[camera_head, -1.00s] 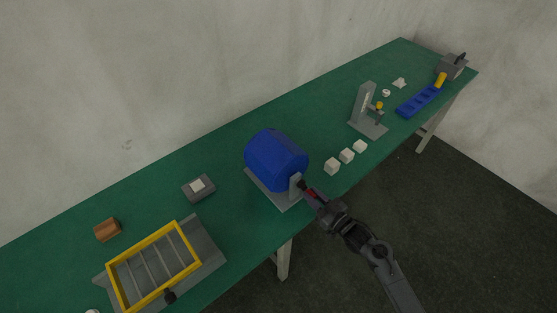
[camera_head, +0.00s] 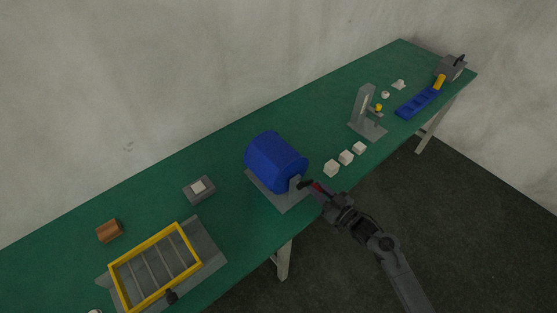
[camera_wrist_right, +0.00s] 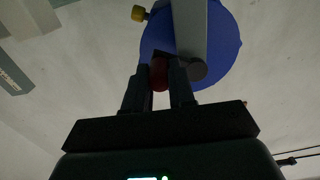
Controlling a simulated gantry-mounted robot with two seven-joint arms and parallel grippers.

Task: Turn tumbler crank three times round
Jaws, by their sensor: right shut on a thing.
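The blue tumbler drum (camera_head: 275,160) sits on a grey base on the green table in the head view. Its end also shows in the right wrist view (camera_wrist_right: 222,48). My right gripper (camera_head: 322,189) is at the drum's front right end. In the right wrist view its two fingers (camera_wrist_right: 160,80) are shut on the red crank handle (camera_wrist_right: 159,73). A small part of the red handle (camera_head: 317,186) shows in the head view. My left gripper is not in view.
Three white cubes (camera_head: 346,157) stand to the right of the drum. A grey press-like stand (camera_head: 367,112) and a blue tray (camera_head: 418,102) are farther right. A yellow-framed rack (camera_head: 155,266), a grey pad (camera_head: 198,189) and a brown block (camera_head: 109,230) lie to the left.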

